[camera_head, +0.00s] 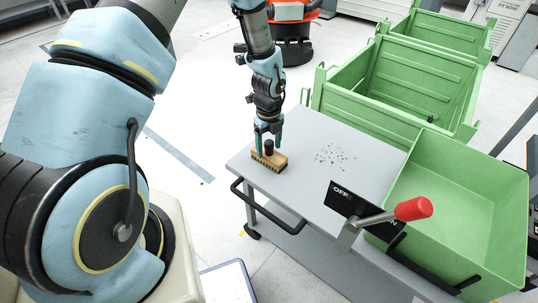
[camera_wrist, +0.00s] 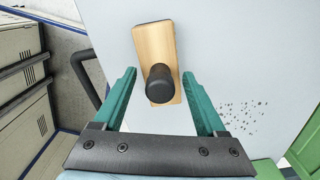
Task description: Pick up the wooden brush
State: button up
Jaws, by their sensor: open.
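The wooden brush (camera_head: 270,160) lies on the grey cart top near its left corner, bristles down, with a dark knob handle standing up. In the wrist view the brush (camera_wrist: 152,38) shows as a light wooden block with a round black knob. My gripper (camera_head: 268,146) points down right over the brush. In the wrist view my gripper (camera_wrist: 158,75) is open, with one teal finger on each side of the knob. Both fingers appear apart from the knob. The brush rests on the cart.
Dark crumbs (camera_head: 335,156) are scattered on the cart top (camera_head: 310,190) right of the brush. A green bin (camera_head: 450,200) stands at the cart's right side. A red-tipped lever (camera_head: 413,209) and black handle (camera_head: 268,207) are at the front. Green crates (camera_head: 400,85) stand behind.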

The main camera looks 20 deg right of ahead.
jog(key=shift+f, duration=0.1)
grip_shut()
dwell(0.6)
